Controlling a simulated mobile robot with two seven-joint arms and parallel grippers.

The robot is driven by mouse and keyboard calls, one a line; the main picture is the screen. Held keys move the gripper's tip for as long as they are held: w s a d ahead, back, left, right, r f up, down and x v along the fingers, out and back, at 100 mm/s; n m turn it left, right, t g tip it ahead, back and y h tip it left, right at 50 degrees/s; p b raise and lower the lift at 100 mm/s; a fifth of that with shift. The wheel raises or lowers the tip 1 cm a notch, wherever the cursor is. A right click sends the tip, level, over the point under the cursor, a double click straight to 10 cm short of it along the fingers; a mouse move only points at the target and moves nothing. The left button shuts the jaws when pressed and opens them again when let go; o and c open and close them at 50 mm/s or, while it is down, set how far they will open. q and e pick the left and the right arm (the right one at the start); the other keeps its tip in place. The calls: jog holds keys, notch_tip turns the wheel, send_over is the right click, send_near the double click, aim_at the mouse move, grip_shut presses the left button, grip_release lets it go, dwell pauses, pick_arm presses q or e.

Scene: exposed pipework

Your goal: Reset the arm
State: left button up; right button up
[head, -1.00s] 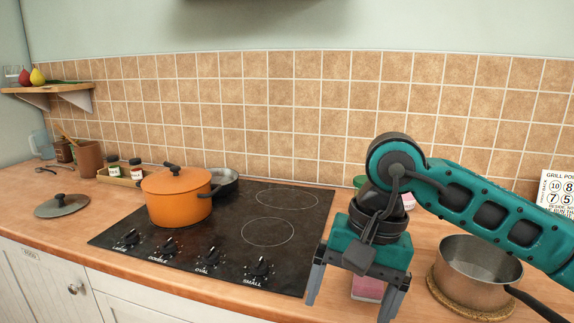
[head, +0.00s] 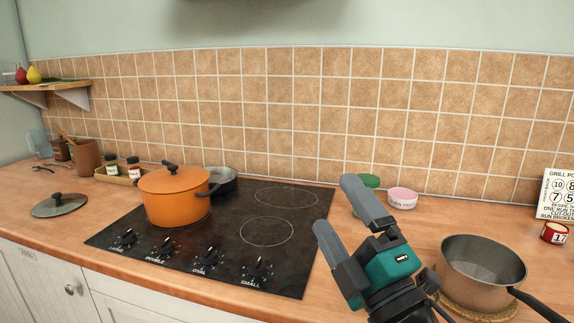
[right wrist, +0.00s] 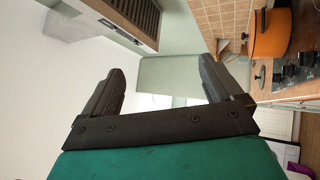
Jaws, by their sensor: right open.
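My right gripper (head: 345,219) is in the lower right of the head view, near the right edge of the black stove. Its two grey fingers are spread apart and point up and to the left, with nothing between them. In the right wrist view the fingers (right wrist: 160,90) are also apart and empty, with the room beyond them. My left gripper is not in view.
An orange lidded pot (head: 172,198) and a dark pan (head: 222,180) stand on the stove (head: 225,240). A metal saucepan (head: 480,265) stands on a round mat at the right. A pink-and-white tin (head: 402,198) and green item (head: 367,183) stand behind the gripper.

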jog(key=s+d+f+m+g+h, duration=0.4)
jog(key=f+m, duration=0.3)
jog(key=f, duration=0.4)
jog(key=s+d+f+m+g+h, duration=0.1)
jog(key=d+f+m+g+h, duration=0.3)
jog(key=d+f+m+h, duration=0.45)
jog(key=s+f+m+g+y, duration=0.1)
jog(key=s+f+m+g, duration=0.1)
jog(key=s+f+g, duration=0.55)
jog(key=s+f+m+g+y, duration=0.25)
jog(key=s+f, duration=0.25)
jog(key=s, duration=0.5)
jog(key=w+a+f+t+y, duration=0.1)
jog(key=w+a+f+t, duration=0.1)
jog(key=w+f+t, duration=0.5)
jog(key=shift+w+f+n+t, duration=0.4)
jog(key=shift+w+f, duration=0.2)
jog(key=shift+f, duration=0.25)
